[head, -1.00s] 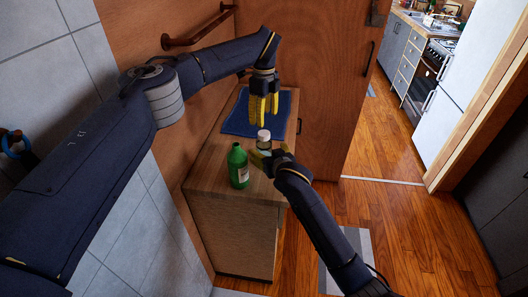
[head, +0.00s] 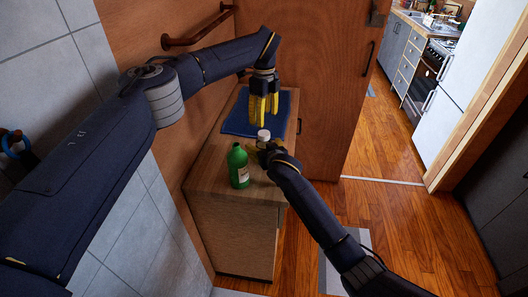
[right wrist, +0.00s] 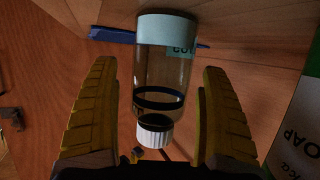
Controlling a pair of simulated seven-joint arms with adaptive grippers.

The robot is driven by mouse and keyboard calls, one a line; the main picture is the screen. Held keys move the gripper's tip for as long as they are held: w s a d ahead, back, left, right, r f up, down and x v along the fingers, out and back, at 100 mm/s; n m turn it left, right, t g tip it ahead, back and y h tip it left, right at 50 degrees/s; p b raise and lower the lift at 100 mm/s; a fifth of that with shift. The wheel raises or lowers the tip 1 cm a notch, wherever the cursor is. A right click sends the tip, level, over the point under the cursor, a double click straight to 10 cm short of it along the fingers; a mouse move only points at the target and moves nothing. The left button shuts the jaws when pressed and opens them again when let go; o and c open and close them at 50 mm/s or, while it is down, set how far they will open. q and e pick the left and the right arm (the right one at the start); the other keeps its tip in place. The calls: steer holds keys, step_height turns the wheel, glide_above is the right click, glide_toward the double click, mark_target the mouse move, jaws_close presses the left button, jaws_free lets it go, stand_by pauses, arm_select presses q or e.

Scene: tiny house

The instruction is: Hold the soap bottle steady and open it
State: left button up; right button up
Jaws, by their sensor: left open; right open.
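The green soap bottle (head: 239,169) stands upright on the wooden cabinet top, near its front. Its white label, reading "SOAP", shows at the right edge of the right wrist view (right wrist: 298,125). A second, clear bottle with a white cap (head: 263,135) stands behind it. In the right wrist view the clear bottle (right wrist: 160,75) lies between my right gripper's yellow fingers (right wrist: 160,112), with gaps on both sides. My right gripper (head: 264,148) is open and hides much of that bottle in the head view. My left gripper (head: 264,106) is open, fingers down, behind the white cap.
A blue cloth (head: 238,118) lies on the back of the wooden cabinet (head: 235,225). A tiled wall is at the left, and a wooden door (head: 335,90) stands behind. The wooden floor (head: 420,220) to the right is mostly clear.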

mark_target(264, 133)
jaws_close()
arm_select(q)
steer(key=shift+w+a+r, duration=0.1)
steer(key=shift+a+r, duration=0.1)
steer(key=shift+r, duration=0.1)
steer(key=m, duration=0.6)
steer(key=shift+m, duration=0.3)
steer(key=m, duration=0.5)
steer(key=shift+m, duration=0.4)
steer(key=m, duration=0.6)
steer(key=shift+f, duration=0.1)
steer(key=m, duration=0.9)
steer(key=shift+f, duration=0.1)
steer(key=m, duration=0.4)
steer(key=shift+f, duration=0.1)
steer(key=m, duration=0.4)
steer(key=shift+d+m, duration=0.15)
steer(key=shift+m, duration=0.15)
steer(key=m, duration=0.4)
steer(key=shift+f, duration=4)
